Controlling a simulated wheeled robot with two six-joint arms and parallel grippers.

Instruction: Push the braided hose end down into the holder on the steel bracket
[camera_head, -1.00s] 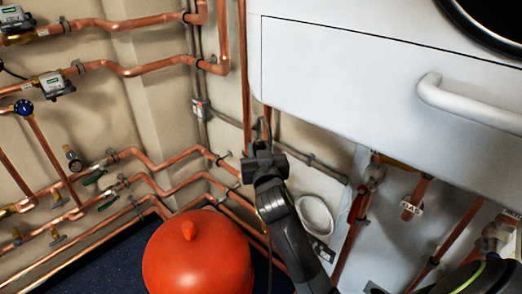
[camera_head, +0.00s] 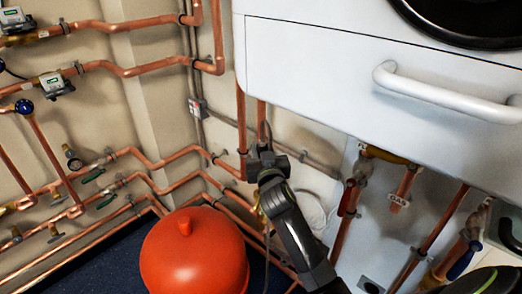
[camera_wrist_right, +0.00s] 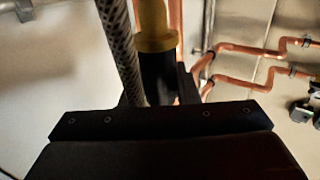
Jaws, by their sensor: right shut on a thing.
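My right gripper (camera_head: 262,158) is in front of the back wall, just under the white boiler's lower left edge. Its arm reaches in from the lower right. The wrist view shows the grey braided hose (camera_wrist_right: 122,48) rising from between the dark jaws, which are shut on it. A yellow collar on a dark upright part (camera_wrist_right: 154,42) stands right beside the hose. In the head view the hose end is too small and too covered by the gripper to make out. I cannot pick out the holder or the steel bracket for certain. My left gripper is not in view.
The white boiler casing (camera_head: 330,55) with its handle (camera_head: 440,92) overhangs from the upper right. A red vessel (camera_head: 195,260) stands below left of the gripper. Copper pipes (camera_head: 150,165) run along the left wall. A round white thing (camera_head: 308,210) is partly behind my arm.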

